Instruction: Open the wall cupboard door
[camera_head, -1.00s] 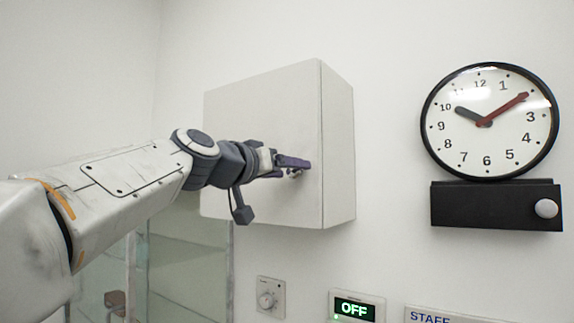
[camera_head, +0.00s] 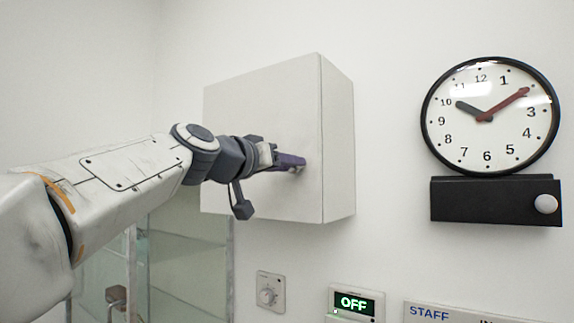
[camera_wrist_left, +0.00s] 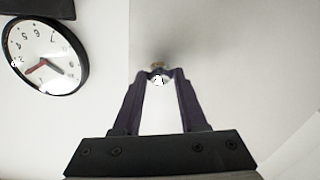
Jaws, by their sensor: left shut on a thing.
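The white wall cupboard (camera_head: 338,140) hangs on the wall, and its door (camera_head: 262,110) looks shut in the head view. My left gripper (camera_head: 302,162) is at the right part of the door front. In the left wrist view the fingertips of my left gripper (camera_wrist_left: 160,74) are closed on a small round metal knob (camera_wrist_left: 159,66) on the door (camera_wrist_left: 225,60). In the head view the knob is mostly hidden by the fingers. My right gripper is in neither view.
A round clock (camera_head: 490,140) hangs right of the cupboard above a black box (camera_head: 480,202) with a white button. Below are a dial (camera_head: 268,292), a lit OFF sign (camera_head: 353,304) and a STAFF sign (camera_head: 440,313). A glass cabinet (camera_head: 190,255) stands below the cupboard.

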